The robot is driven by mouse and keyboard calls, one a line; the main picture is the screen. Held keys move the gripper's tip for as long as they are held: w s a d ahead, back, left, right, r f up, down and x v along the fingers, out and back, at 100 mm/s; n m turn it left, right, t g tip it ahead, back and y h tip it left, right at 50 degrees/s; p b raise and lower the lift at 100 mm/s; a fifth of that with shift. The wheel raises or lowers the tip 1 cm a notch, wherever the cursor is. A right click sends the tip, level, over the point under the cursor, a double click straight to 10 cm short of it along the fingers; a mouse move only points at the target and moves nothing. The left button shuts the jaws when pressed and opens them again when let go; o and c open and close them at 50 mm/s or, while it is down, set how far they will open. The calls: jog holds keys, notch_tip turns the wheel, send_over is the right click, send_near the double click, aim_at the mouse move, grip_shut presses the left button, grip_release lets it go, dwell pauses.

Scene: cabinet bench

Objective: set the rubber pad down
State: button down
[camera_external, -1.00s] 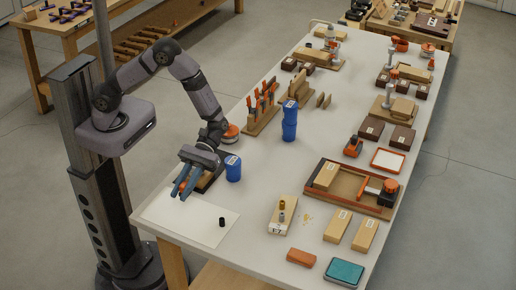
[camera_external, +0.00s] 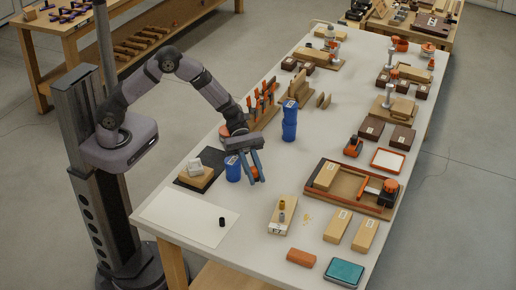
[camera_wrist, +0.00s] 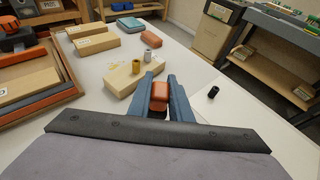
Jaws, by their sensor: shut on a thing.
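The rubber pad appears to be the small orange-red block (camera_wrist: 159,92) between my fingers in the wrist view. My gripper (camera_wrist: 160,84) is shut on it.
A white sheet (camera_external: 180,215) bears a small black cylinder (camera_external: 222,222). A wooden block with two small cylinders (camera_external: 281,215) stands near my gripper. Stacked blue cups (camera_external: 289,122) are behind.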

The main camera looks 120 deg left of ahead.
jog(key=w+a+n+t+y+b, duration=0.3)
jog(key=a+n+y, duration=0.2)
jog(key=a, duration=0.8)
notch_tip(320, 180, up, 3)
jog(key=n+y+b, duration=0.3)
jog(key=n+y, duration=0.1)
send_over(289, 160)
jog(key=shift+t, duration=0.3)
jog(key=shift+f, duration=5)
jog(key=shift+f+b, duration=0.25)
jog(key=shift+b, duration=0.05)
jog(key=c, duration=1.6)
grip_release()
jog(key=shift+r, duration=0.1)
jog(key=shift+r+p, duration=0.2)
jog(key=shift+p, duration=0.1)
jog(key=b+v, duration=0.1)
jog(key=v, duration=1.1)
jog(key=shift+d, duration=0.1)
